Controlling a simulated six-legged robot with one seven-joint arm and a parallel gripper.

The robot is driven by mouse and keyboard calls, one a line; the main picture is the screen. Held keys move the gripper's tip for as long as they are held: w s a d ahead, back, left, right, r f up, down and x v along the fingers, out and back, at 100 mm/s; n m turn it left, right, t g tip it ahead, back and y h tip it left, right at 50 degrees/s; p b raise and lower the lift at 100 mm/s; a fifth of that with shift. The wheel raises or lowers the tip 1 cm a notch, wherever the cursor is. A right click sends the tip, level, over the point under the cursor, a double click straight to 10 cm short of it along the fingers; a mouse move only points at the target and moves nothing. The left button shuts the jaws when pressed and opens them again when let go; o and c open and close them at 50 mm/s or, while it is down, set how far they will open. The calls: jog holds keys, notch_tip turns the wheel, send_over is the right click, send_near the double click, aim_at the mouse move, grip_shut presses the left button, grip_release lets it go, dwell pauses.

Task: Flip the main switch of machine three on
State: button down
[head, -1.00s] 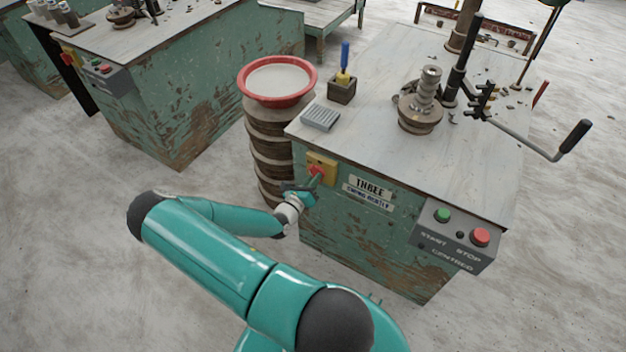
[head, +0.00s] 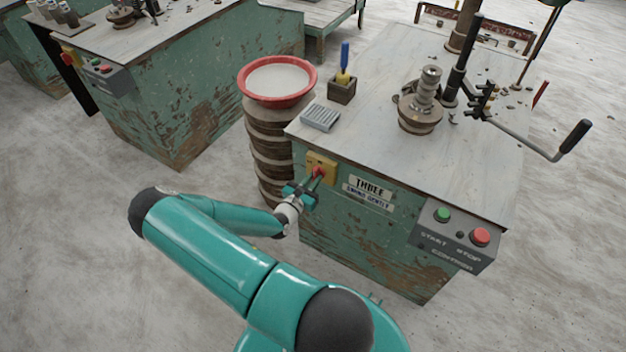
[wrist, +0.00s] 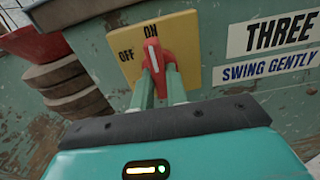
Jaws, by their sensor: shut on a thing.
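Machine three is the green, rust-worn cabinet (head: 350,240) with a "THREE" plate (head: 370,186), also readable in the wrist view (wrist: 283,34). Its main switch is a red rotary handle (wrist: 152,58) on a yellow plate (wrist: 185,30) marked OFF at the left and ON at the top. The handle's white line points up at ON. My gripper (wrist: 160,88) is shut on the red handle, one finger on each side of its lower part. In the head view the yellow plate (head: 328,162) shows, with my gripper (head: 312,182) in front of its lower edge.
A stack of round slabs (head: 268,150) under a red-rimmed basin (head: 277,97) stands close left of the switch. A start/stop box (head: 455,235) is on the cabinet's right. A crank arm (head: 545,145) juts out at right. The floor at left is clear.

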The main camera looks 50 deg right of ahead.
jog(key=c, duration=1.4)
grip_release()
jog(key=shift+a, duration=0.1)
jog(key=s+a, duration=0.1)
jog(key=a, duration=1.2)
jog(key=shift+a, duration=0.3)
jog(key=shift+s, duration=0.1)
